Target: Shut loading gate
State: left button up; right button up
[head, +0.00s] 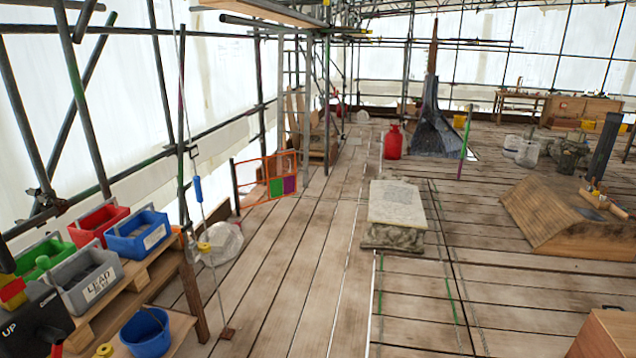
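The loading gate (266,179) is an orange-framed panel with small green, purple and orange squares. It stands upright left of the picture's middle, by the scaffold edge. Its left end is beside a dark upright post (235,187). Its right end reaches out over the deck boards and appears free, so the gate looks swung inward, though the opening itself is hard to make out. A latch cannot be made out at this distance. Neither of my grippers shows in the head view.
A bench (150,290) with red, blue, green and grey bins stands at lower left. A hanging line with a blue handle (198,189) and a clear bag (222,243) are between it and the gate. A stone slab (397,203) stands mid-deck. The boards (300,270) between are clear.

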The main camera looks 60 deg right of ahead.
aim_at(276, 186)
jog(key=z, duration=2.05)
jog(key=i, duration=9.15)
jog(key=u, duration=0.65)
